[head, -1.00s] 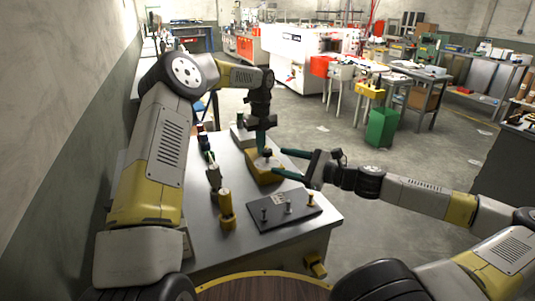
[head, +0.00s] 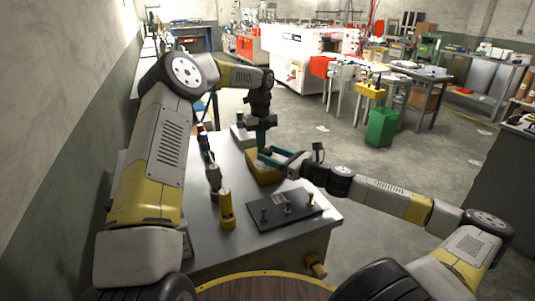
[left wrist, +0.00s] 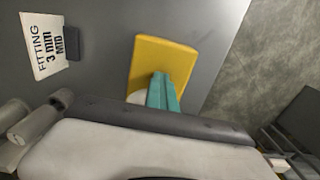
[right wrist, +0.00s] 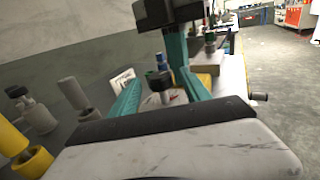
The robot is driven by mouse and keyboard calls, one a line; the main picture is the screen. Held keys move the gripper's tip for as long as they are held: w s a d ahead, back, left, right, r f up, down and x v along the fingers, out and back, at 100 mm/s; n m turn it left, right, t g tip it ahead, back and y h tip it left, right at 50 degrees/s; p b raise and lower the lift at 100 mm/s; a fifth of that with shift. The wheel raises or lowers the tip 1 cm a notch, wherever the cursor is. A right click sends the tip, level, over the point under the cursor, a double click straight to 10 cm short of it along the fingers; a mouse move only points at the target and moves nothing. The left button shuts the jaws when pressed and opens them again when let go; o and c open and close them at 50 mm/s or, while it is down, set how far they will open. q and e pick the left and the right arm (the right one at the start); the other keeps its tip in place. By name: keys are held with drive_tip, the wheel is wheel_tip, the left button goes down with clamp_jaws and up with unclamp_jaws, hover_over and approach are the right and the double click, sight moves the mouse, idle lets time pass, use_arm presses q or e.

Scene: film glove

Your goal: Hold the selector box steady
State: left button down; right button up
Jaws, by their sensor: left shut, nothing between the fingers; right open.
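The selector box is a yellow block (head: 262,174) on the grey table; it also shows in the left wrist view (left wrist: 150,55). My left gripper (head: 261,146) points down at the box, its green fingers shut with nothing between them. In the left wrist view its fingertips (left wrist: 160,76) overlap the box; I cannot tell whether they touch it. My right gripper (head: 262,155) is open and reaches in from the right over the box. In the right wrist view a dark-topped knob (right wrist: 160,82) shows between its fingers, apart from them. The grippers partly hide the box in the head view.
A dark plate with several pegs (head: 290,212) lies at the table's front right. A yellow cylinder (head: 226,210) stands left of it. A white label (left wrist: 45,45) reads "FITTING 3 mm MID".

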drive_tip(key=shift+x, duration=0.85)
clamp_jaws()
